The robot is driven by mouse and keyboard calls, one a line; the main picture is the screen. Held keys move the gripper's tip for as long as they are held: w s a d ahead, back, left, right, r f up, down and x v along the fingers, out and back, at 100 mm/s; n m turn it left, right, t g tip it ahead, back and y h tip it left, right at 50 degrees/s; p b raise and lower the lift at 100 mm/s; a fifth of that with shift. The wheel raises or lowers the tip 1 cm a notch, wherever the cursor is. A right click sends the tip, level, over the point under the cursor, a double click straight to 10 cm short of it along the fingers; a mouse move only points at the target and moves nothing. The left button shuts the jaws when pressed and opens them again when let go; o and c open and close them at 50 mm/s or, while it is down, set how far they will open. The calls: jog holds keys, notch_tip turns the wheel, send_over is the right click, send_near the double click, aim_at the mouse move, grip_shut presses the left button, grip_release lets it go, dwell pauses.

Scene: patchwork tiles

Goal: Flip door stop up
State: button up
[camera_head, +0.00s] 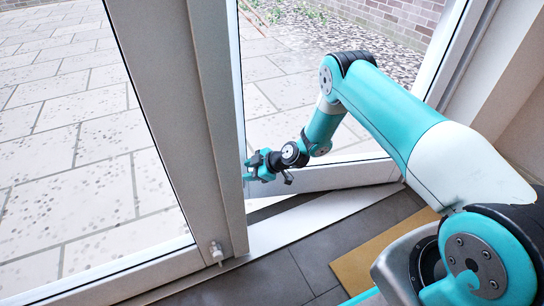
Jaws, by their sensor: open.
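The door stop (217,252) is a small pale fitting at the lower corner of the left white-framed glass door (218,120), just above the threshold. Its tip points down, close to the sill. My gripper (249,171) is at the right edge of that door's upright frame, above the door stop and a little to its right, apart from it. Its teal fingers are open and look empty. The fingertips are small, and whether they touch the frame I cannot tell.
A second white-framed glass door (330,177) stands at an angle behind my arm. A white threshold strip (310,218) runs along the dark tiled floor (275,277). A tan mat (372,258) lies at the lower right. Pale paving (70,150) is outside.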

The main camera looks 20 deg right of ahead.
jog(key=p+v, duration=0.4)
jog(key=v, duration=0.8)
jog(key=shift+d, duration=0.2)
jog(key=shift+r, duration=0.15)
